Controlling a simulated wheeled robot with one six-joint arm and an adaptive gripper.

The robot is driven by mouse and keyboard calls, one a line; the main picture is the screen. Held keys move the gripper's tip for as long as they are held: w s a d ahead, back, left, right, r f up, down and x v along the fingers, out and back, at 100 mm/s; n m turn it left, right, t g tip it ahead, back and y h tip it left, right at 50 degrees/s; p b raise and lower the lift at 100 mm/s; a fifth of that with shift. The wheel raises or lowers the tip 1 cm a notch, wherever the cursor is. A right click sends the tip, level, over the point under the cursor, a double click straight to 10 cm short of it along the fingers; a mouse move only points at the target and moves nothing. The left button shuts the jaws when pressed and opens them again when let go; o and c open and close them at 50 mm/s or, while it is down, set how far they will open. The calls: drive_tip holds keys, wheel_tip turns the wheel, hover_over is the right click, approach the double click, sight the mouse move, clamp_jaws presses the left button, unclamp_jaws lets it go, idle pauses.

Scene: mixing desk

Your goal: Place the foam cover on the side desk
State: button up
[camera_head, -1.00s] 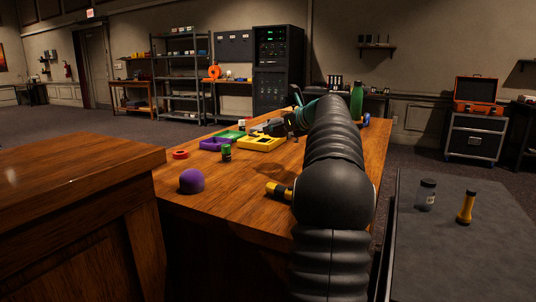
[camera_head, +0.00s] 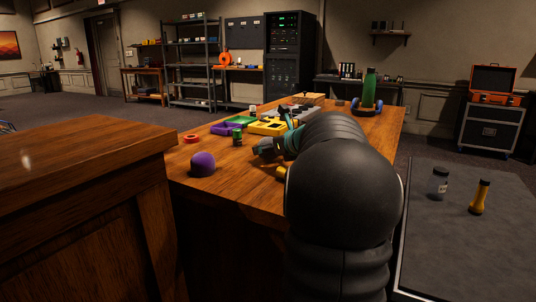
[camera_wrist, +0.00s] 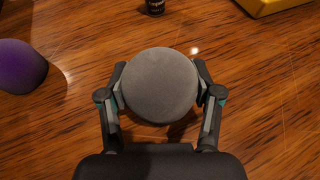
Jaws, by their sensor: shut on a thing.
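A round grey foam cover (camera_wrist: 160,85) sits between the two fingers of my gripper (camera_wrist: 160,92) in the wrist view, with a finger against each side. In the head view my gripper (camera_head: 266,148) is over the wooden desk (camera_head: 235,190), near its middle. The cover cannot be made out clearly there. I cannot tell from the wrist view how high it is above the wood. A purple dome (camera_head: 203,164) stands on the desk's near left part; it also shows at the left of the wrist view (camera_wrist: 18,66).
A dark grey surface (camera_head: 460,240) at the right holds a jar (camera_head: 438,184) and a yellow-black torch-like item (camera_head: 480,197), with bare room in front. A higher wooden block (camera_head: 80,150) stands at the left. A red ring (camera_head: 191,139), green-topped can (camera_head: 237,137) and yellow case (camera_head: 270,127) are near my gripper.

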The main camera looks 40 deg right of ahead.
drive_tip(key=shift+f, duration=0.65)
drive_tip(key=shift+f, duration=0.2)
drive_tip(key=o, duration=0.7)
drive_tip(key=shift+r, duration=0.1)
drive_tip(key=shift+r, duration=0.2)
drive_tip(key=v, duration=1.2)
